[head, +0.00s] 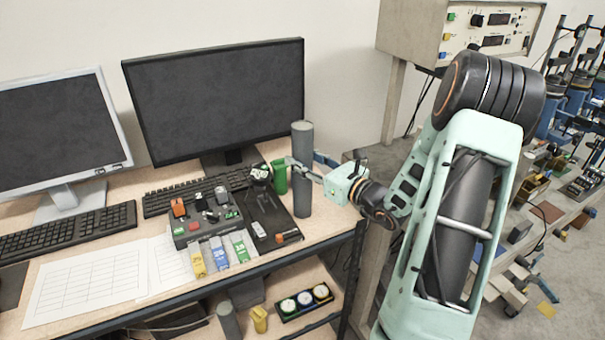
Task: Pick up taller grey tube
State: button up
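The taller grey tube (302,136) stands upright near the right end of the desk, in front of the large monitor's right edge. My gripper (303,165) reaches it from the right at about mid-height. One finger crosses in front of the tube, and a bluish finger part shows just to its right. The finger hides the tube's middle. I cannot tell whether the fingers touch the tube or stand open around it. A shorter-looking grey tube (229,321) stands on the lower shelf, partly cut off by the frame.
A green cylinder (280,177) stands close left of the tube. A black board with small parts (268,213) and a control box (205,213) lie further left. Monitors (215,100) stand behind. The desk's front edge (318,240) is near the tube.

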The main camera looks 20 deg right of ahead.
grip_shut()
jog(key=shift+r, duration=0.15)
